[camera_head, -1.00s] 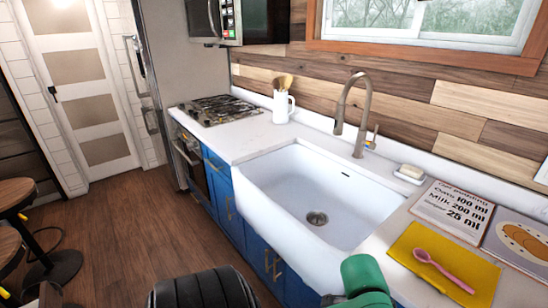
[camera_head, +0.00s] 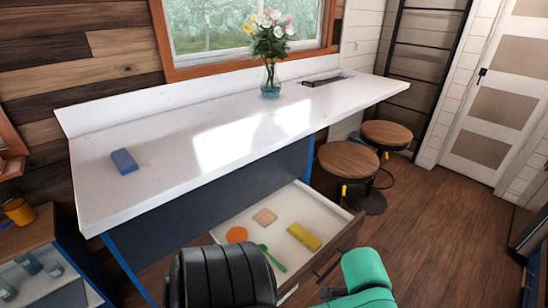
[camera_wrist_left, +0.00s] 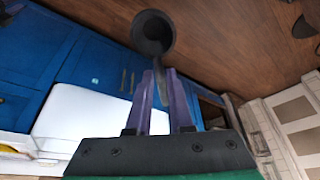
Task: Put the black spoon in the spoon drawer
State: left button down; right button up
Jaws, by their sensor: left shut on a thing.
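The black spoon (camera_wrist_left: 152,33) is in the left wrist view, its dark round bowl beyond the fingertips. My left gripper (camera_wrist_left: 161,78) is shut on its handle, which is partly hidden between the fingers. An open drawer (camera_head: 342,226) is under the white counter in the head view. In it lie a green spoon (camera_head: 271,258), an orange round piece (camera_head: 237,234), a tan piece (camera_head: 265,216) and a yellow block (camera_head: 303,236). The near part of the drawer is hidden behind my own parts. My right gripper is not in view.
The white counter (camera_head: 180,195) holds a blue block (camera_head: 124,161), a flower vase (camera_head: 270,80) and a dark tray (camera_head: 322,80). Two round stools (camera_head: 347,160) stand right of the drawer. An orange mug (camera_head: 18,211) is at the far left. The floor at right is clear.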

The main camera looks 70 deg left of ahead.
aim_at(283, 221)
jog(key=i+u, duration=0.15)
jog(key=u, duration=0.3)
jog(key=i+u, duration=0.2)
jog(key=u, duration=0.25)
jog(key=i+u, duration=0.2)
jog(key=u, duration=0.2)
jog(key=i+l+u, duration=0.1)
jog(key=u, duration=0.35)
jog(key=i+l+u, duration=0.2)
jog(key=u, duration=0.25)
jog(key=i+l, duration=0.15)
jog(key=l, duration=0.15)
jog(key=i+l+u, duration=0.1)
jog(key=l, duration=0.2)
jog(key=i+l, duration=0.2)
jog(key=i+l+u, duration=0.15)
jog(key=l, duration=0.25)
